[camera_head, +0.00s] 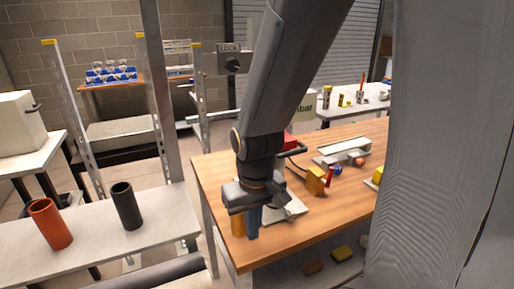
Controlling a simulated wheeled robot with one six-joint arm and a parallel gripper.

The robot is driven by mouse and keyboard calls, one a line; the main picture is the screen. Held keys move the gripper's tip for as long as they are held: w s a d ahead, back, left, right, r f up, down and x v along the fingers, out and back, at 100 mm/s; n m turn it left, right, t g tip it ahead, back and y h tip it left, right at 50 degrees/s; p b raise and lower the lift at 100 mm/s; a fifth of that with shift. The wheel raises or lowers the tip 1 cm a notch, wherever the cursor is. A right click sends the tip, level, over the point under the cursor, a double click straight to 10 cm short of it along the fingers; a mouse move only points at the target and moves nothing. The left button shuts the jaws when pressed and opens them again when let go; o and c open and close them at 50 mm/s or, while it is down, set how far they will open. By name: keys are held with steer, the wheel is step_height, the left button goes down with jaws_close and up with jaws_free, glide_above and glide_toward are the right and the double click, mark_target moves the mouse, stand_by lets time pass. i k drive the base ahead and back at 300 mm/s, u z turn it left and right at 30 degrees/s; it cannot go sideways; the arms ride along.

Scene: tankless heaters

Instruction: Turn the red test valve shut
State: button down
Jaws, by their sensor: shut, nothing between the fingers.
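A pale flat plate (291,208) lies by the gripper. An orange-red tube (50,224) and a black tube (126,206) stand on the left shelf. The bench's front middle is clear.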

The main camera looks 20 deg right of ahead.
mark_target(327, 184)
steer(key=u, duration=0.75)
steer(key=k, duration=0.8)
steer(key=z, duration=1.35)
